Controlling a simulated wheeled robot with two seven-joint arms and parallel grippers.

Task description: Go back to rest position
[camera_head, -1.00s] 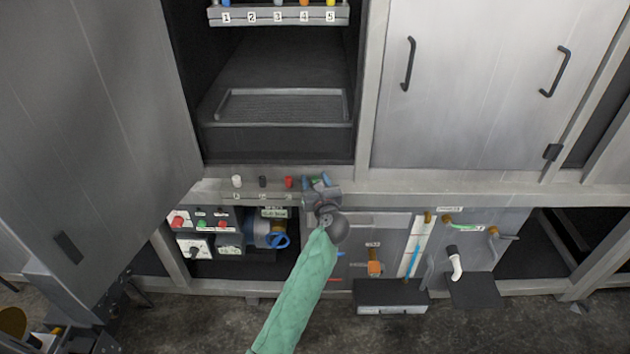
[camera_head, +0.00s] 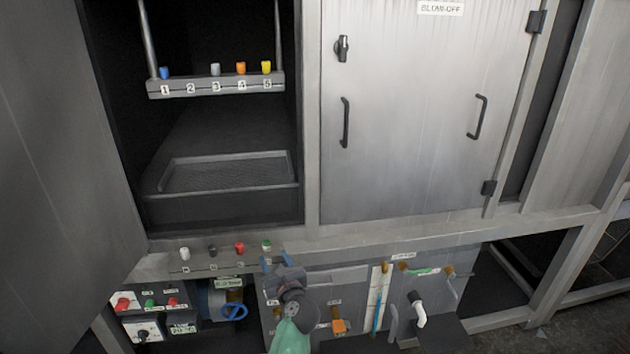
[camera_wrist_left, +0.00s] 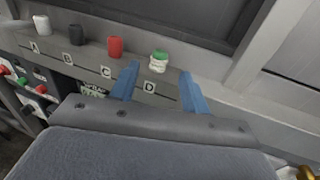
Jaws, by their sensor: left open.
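My left gripper (camera_head: 276,264) is at the lower middle of the head view, in front of the lower ledge of the metal cabinet. In the left wrist view its two blue fingers (camera_wrist_left: 160,86) are apart with nothing between them. My right gripper is in neither view.
A large open door (camera_head: 50,170) stands at left. A closed door (camera_head: 415,120) is at right. Below the ledge are control panels and a blue valve wheel (camera_head: 234,311).

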